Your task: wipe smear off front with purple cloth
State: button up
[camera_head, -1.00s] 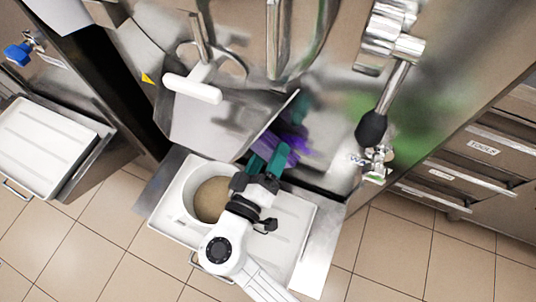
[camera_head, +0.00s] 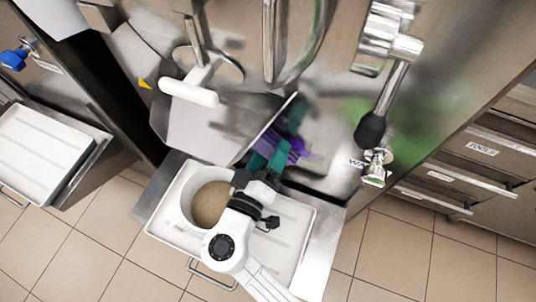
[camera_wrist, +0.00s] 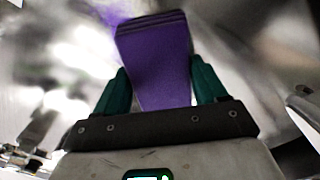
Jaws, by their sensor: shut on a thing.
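My gripper (camera_head: 270,155) has teal fingers and is shut on the folded purple cloth (camera_head: 297,149). In the wrist view the cloth (camera_wrist: 157,62) stands out between the two fingers (camera_wrist: 160,88), its layered far edge facing the metal. The cloth is close to the shiny steel front (camera_head: 325,140) of the freezer, below and right of the chute. I cannot tell whether it touches. The front carries blurred purple and green reflections. No smear can be told apart from them.
A white tub (camera_head: 207,204) with brown contents stands in a white tray (camera_head: 290,225) under my arm. A steel chute (camera_head: 215,130) with a white handle (camera_head: 188,92) juts out at left. A black-knobbed lever (camera_head: 371,128) and a small tap (camera_head: 375,168) are at right.

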aim_at(323, 157)
jog(key=shift+w, duration=0.15)
jog(key=shift+d, duration=0.15)
jog(key=shift+s+d+b, duration=0.1)
jog(key=shift+s+d, duration=0.3)
jog(key=shift+d, duration=0.75)
jog(key=shift+s+d+b, duration=0.15)
jog(key=shift+s+d, duration=0.25)
jog(key=shift+d, duration=0.75)
jog(key=shift+s+d+b, duration=0.1)
jog(key=shift+s+d, duration=0.3)
jog(key=shift+d, duration=0.75)
jog(key=shift+s+d+b, duration=0.25)
jog(key=shift+s+d, duration=0.05)
jog(key=shift+d, duration=0.5)
jog(key=shift+s+d+b, duration=0.25)
jog(key=shift+s+d, duration=0.05)
jog(key=shift+d, duration=0.45)
jog(key=shift+f, duration=0.1)
jog(key=shift+a, duration=0.1)
jog(key=shift+w+a+b, duration=0.6)
jog(key=shift+a+b, duration=0.1)
jog(key=shift+a, duration=0.95)
jog(key=shift+w+a+b, duration=0.65)
jog(key=shift+a+b, duration=0.05)
jog(key=shift+a, duration=1)
jog(key=shift+w+a+b, duration=0.6)
jog(key=shift+a+b, duration=0.1)
jog(key=shift+a, duration=0.95)
